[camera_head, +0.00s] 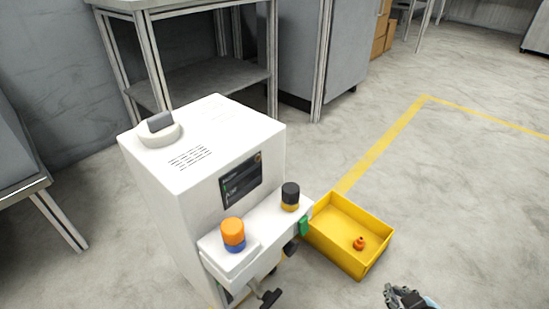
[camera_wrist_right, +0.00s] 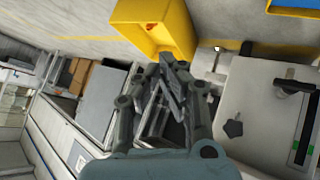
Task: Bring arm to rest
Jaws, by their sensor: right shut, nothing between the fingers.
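My right gripper (camera_head: 402,297) shows at the bottom edge of the head view, to the right of and below the yellow bin. Only its front part is in frame there. In the right wrist view, the gripper (camera_wrist_right: 170,70) has its fingers together with nothing between them, clear of the bin and the machine. My left gripper is not in either view.
A white machine (camera_head: 165,200) carries an orange-and-blue reel (camera_head: 233,235) and a black-and-yellow one (camera_head: 290,196). A yellow bin (camera_head: 335,258) beside it holds a small orange piece (camera_head: 359,243). A grey table (camera_head: 200,80) stands behind. Floor at right is clear.

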